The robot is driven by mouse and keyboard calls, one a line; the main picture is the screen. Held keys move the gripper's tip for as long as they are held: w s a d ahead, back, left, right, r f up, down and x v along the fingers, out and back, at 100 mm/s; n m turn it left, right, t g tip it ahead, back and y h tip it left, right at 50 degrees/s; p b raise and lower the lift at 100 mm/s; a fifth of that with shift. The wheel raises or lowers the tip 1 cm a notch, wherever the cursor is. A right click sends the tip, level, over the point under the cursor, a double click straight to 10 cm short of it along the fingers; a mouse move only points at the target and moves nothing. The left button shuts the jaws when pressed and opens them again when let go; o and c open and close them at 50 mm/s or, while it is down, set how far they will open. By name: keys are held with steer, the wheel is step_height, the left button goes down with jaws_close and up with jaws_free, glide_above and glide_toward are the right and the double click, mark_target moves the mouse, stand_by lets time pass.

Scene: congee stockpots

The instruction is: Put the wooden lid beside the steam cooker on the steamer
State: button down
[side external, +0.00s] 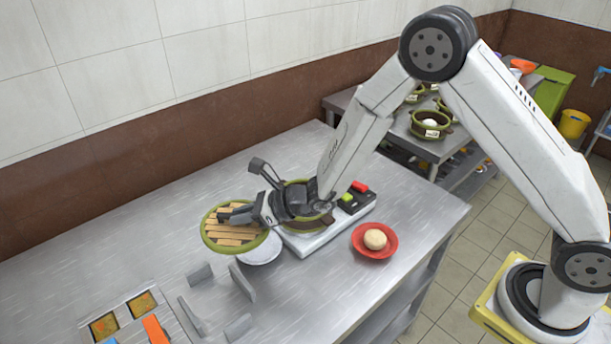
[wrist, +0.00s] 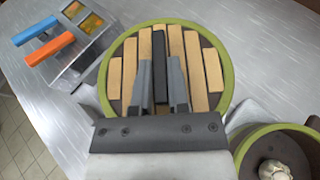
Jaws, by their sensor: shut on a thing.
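The wooden lid (side external: 232,238) is round, with pale slats and a green rim. It is left of the cooker in the side view and fills the middle of the wrist view (wrist: 200,75). My gripper (side external: 238,214) is shut on the lid's dark bar handle (wrist: 159,50), one finger on each side (wrist: 160,88). The lid overlaps a white dish (side external: 262,250); its exact height above it is hard to tell. The steamer pot (side external: 308,223), green-rimmed, sits on the white cooker (side external: 305,244), partly hidden by my arm. In the wrist view a pale bun (wrist: 274,170) shows inside the uncovered pot (wrist: 245,148).
A red plate (side external: 360,251) with a bun (side external: 375,239) stands right of the cooker. Grey upright plates (side external: 242,282) and a fryer-like unit with an orange handle (side external: 155,330) are at the front left. The table's back left is clear. Several pots (side external: 430,130) stand on a far table.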

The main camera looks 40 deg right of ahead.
steer(key=shift+r, duration=0.1)
steer(key=shift+w+d+r, duration=0.1)
steer(key=shift+d+r, duration=0.25)
steer(key=shift+d, duration=0.05)
steer(key=s+d+r+m+t+h, duration=0.1)
steer(key=s+d+r+m+h, duration=0.1)
steer(key=d+r, duration=0.5)
steer(key=s+d+r+m+t+h, duration=0.2)
steer(key=d+r, duration=0.6)
steer(key=d, duration=0.5)
steer(key=shift+s+d+r+m+h, duration=0.2)
steer(key=shift+s+d+m+h, duration=0.05)
steer(key=shift+s+m+h, duration=0.5)
steer(key=shift+w, duration=0.1)
steer(key=w+a+f+n+g+y, duration=0.1)
steer(key=w+f+n+g+y, duration=0.2)
steer(key=f, duration=0.9)
steer(key=shift+w+a+n+y, duration=0.15)
steer(key=shift+w+n+y, duration=1.1)
steer(key=shift+w, duration=0.15)
